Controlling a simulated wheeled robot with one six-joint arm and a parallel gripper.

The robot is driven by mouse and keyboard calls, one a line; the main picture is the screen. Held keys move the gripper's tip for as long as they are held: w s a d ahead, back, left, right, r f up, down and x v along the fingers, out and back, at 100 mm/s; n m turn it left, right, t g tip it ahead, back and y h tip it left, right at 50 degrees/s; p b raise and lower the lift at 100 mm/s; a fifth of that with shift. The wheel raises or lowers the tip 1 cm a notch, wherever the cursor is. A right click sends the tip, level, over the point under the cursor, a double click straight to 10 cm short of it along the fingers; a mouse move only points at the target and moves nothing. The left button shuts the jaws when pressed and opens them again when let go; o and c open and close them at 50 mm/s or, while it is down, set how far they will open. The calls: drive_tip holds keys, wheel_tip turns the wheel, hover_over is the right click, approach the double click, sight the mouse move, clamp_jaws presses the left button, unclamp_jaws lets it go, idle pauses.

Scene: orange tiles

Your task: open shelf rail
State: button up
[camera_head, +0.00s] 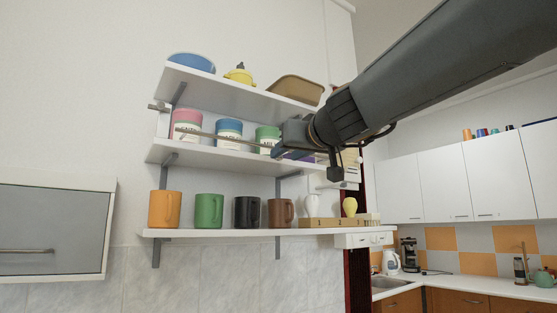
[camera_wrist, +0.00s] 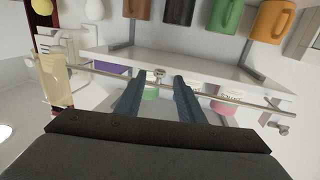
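The shelf rail (camera_head: 222,137) is a thin metal bar across the front of the middle shelf (camera_head: 210,155), before the cans. In the wrist view the rail (camera_wrist: 235,97) runs slantwise past my fingertips. My gripper (camera_wrist: 160,76) is open, with its two dark fingers apart and a small metal fitting seen between the tips. I cannot tell whether the fingers touch the rail. In the head view my gripper (camera_head: 282,150) is at the right part of the rail, partly hidden by my wrist.
Pink, blue and green cans (camera_head: 229,129) stand behind the rail. Mugs (camera_head: 209,209) and numbered blocks (camera_head: 322,222) are on the lower shelf. A grey-fronted cabinet (camera_head: 50,225) is at left, a kitchen counter (camera_head: 465,287) at right.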

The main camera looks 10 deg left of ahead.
sight(281, 158)
drive_tip(key=p+x, duration=0.1)
drive_tip(key=x, duration=0.5)
drive_tip(key=shift+w+a, duration=0.15)
drive_tip(key=shift+c, duration=0.4)
clamp_jaws()
